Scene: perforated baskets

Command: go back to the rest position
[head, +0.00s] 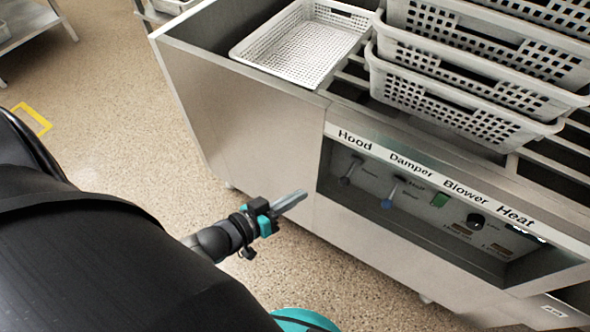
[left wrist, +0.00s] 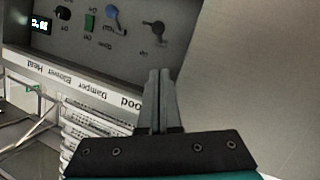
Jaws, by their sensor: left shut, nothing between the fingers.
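My left gripper (head: 291,203) is shut and empty. In the head view it is in front of the steel unit's front panel, to the left of the recessed control panel (head: 420,205). In the left wrist view the gripper's fingers (left wrist: 160,85) are together, with the control panel (left wrist: 110,30) behind them, upside down. The labels Hood, Damper, Blower and Heat run along the panel's top edge. My right gripper is not in view.
A steel unit (head: 240,130) fills the right of the head view. An empty white perforated basket (head: 300,45) sits on top of it, and stacked white baskets (head: 460,95) stand to the right. Speckled floor (head: 120,110) at left is open. A steel table (head: 35,25) stands at the far left.

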